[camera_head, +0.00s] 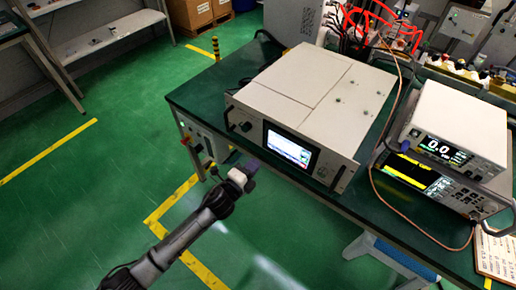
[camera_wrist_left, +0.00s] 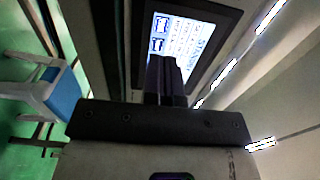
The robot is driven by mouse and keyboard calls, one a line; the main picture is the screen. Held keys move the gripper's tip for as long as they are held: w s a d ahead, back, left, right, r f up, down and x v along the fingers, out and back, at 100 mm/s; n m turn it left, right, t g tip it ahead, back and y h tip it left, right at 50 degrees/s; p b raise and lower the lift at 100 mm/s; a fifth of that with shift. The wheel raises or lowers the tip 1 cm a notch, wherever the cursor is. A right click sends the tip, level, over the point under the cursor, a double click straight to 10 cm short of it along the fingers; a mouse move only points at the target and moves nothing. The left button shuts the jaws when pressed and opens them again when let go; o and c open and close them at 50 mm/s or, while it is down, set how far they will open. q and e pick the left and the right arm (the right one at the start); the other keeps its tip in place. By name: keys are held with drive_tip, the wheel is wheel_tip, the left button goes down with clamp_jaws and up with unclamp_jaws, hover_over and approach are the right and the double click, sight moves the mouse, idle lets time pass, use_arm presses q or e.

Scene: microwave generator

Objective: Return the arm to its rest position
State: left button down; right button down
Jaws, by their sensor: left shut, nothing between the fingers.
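My left arm reaches in from the lower left in the head view. Its gripper (camera_head: 251,167) hangs over the floor, just in front of the microwave generator's front panel and left of its lit screen. The gripper is shut and empty. In the left wrist view the closed dark fingers (camera_wrist_left: 165,80) stand in front of the lit screen (camera_wrist_left: 180,35), covering its lower part; contact cannot be told. The generator (camera_head: 312,100) is a pale box with a knob, handles and a screen (camera_head: 289,149). My right gripper is not in view.
The generator stands on a green-topped table (camera_head: 210,88). Two stacked instruments (camera_head: 455,130) with a cable are at the right. Red tubing (camera_head: 365,25) is behind. A stool (camera_head: 385,255) stands below the table's front edge. The green floor at left is open.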

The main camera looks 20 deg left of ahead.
use_arm(q)
drive_tip(key=a+f+n+g+y, duration=0.2)
drive_tip(key=a+n+y, duration=0.3)
drive_tip(key=n+y, duration=0.3)
drive_tip(key=s+a+r+n+g, duration=0.2)
drive_tip(key=s+r+n+g, duration=0.1)
drive_tip(key=s+r+n, duration=0.4)
drive_tip(key=s+f+n+g+h+p, duration=0.1)
drive_tip(key=s+f+n+g+p, duration=0.25)
drive_tip(key=s, duration=1.25)
drive_tip(key=s+f+n+g+p, duration=0.2)
drive_tip(key=s+f+g, duration=0.2)
drive_tip(key=s, duration=1.2)
wheel_tip(320, 180, up, 38)
drive_tip(key=p, duration=3.7)
drive_tip(key=shift+a, duration=0.15)
